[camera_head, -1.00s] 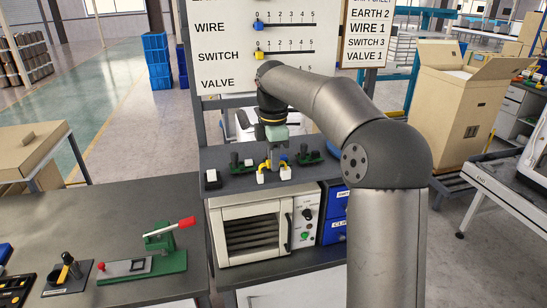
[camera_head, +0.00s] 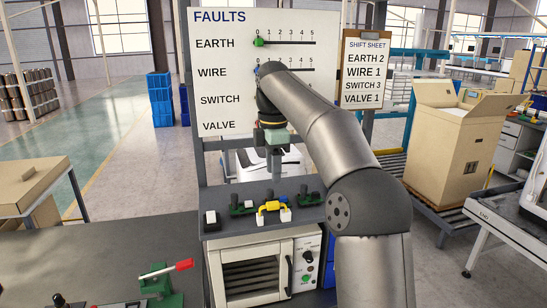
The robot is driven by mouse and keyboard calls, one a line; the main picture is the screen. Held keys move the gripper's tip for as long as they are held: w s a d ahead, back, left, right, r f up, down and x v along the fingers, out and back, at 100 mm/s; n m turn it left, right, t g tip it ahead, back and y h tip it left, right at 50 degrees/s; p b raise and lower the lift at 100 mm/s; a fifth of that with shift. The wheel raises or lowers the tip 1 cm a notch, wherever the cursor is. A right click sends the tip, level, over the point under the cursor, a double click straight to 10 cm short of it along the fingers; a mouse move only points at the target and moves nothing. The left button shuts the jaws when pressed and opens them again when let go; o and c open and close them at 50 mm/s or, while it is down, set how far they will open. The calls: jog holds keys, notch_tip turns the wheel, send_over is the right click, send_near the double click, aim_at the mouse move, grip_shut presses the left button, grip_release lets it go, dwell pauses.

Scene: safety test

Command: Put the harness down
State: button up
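The harness (camera_head: 272,206) is a yellow piece with white ends, and it rests on the dark shelf (camera_head: 230,227) below the fault board. It sits between two dark green clamp-like fixtures, one at left (camera_head: 240,205) and one at right (camera_head: 309,199); a small blue part shows beside it. I cannot tell whether it is seated in anything. My gripper (camera_head: 276,174) points down above the harness, apart from it, with nothing visible held. Its fingers look narrow from here, and their opening cannot be made out.
The fault board (camera_head: 225,60) stands behind the shelf, with a shift sheet (camera_head: 365,70) at its right. A black-and-white block (camera_head: 210,219) sits at the shelf's left end. An oven-like box (camera_head: 250,265) is below. A red-handled green press (camera_head: 165,280) stands at lower left.

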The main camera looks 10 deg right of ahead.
jog(key=s+a+m, duration=0.3)
jog(key=s, duration=0.2)
jog(key=s+f+m, duration=0.5)
jog(key=s+f, duration=0.1)
jog(key=s, duration=0.4)
jog(key=s+d+f+m+t, duration=0.1)
jog(key=s+f+m, duration=0.4)
jog(key=s, duration=0.5)
jog(key=shift+f+m+h, duration=0.4)
jog(key=shift+f, duration=0.4)
jog(key=shift+o, duration=0.7)
jog(key=s+f+m, duration=0.4)
jog(key=s+f, duration=0.3)
jog(key=s, duration=0.1)
jog(key=shift+s+d+f+m+y, duration=0.3)
jog(key=shift+d+y, duration=0.1)
